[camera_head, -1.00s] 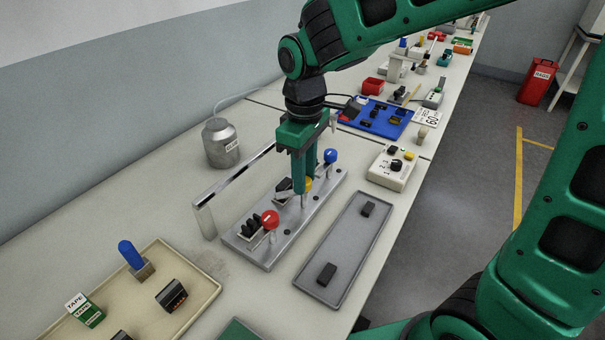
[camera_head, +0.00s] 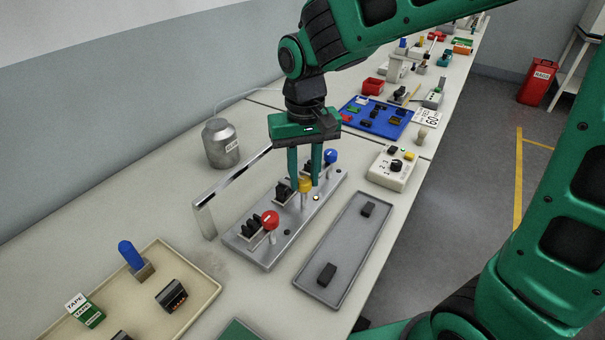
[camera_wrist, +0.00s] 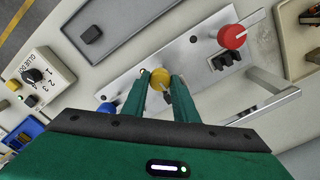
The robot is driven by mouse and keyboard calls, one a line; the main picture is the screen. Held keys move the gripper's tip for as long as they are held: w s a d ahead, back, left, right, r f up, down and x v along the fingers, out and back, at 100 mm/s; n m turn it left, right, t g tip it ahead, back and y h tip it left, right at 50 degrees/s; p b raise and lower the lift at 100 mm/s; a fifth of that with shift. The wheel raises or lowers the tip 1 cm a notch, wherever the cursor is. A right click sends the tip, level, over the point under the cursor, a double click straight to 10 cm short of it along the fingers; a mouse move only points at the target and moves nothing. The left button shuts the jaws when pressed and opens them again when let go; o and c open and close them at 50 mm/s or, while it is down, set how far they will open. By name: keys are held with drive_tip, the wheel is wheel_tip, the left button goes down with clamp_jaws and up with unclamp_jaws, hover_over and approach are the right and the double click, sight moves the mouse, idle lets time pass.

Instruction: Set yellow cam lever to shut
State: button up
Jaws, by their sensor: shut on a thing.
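The yellow cam lever (camera_head: 305,185) has a round yellow knob and stands in the middle of a metal plate (camera_head: 262,258), between a red lever (camera_head: 270,219) and a blue lever (camera_head: 330,156). My gripper (camera_head: 305,183) points down with one green finger on each side of the yellow knob, shut on it. In the wrist view the yellow knob (camera_wrist: 160,77) sits between the fingertips (camera_wrist: 159,82), with the red knob (camera_wrist: 232,36) at upper right and the blue knob (camera_wrist: 107,109) partly hidden at lower left. The yellow lever's lower part is partly hidden.
A metal rail (camera_head: 232,186) rises along the plate's left side. A grey tray (camera_head: 345,245) with two black blocks lies on the right. A dial box (camera_head: 391,170) and blue tray (camera_head: 378,119) stand behind. A beige tray (camera_head: 205,300) is at front left.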

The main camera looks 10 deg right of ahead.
drive_tip(key=shift+w+r+m, duration=0.1)
drive_tip(key=shift+w+m, duration=0.1)
drive_tip(key=shift+m, duration=0.3)
drive_tip(key=o, duration=1.1)
drive_tip(key=shift+s, duration=0.1)
drive_tip(key=shift+c, duration=0.2)
wheel_tip(320, 180, up, 11)
drive_tip(key=shift+f, duration=0.2)
drive_tip(key=s+d+f+m, duration=0.2)
drive_tip(key=s+d, duration=0.2)
drive_tip(key=d, duration=0.7)
drive_tip(key=s+d+f+m, duration=0.2)
drive_tip(key=s+d, duration=0.2)
drive_tip(key=d, duration=0.6)
drive_tip(key=s+d+f+m, duration=0.2)
drive_tip(key=s+d+f, duration=0.4)
drive_tip(key=s, duration=0.6)
drive_tip(key=d, duration=0.2)
drive_tip(key=shift+s+d, duration=0.3)
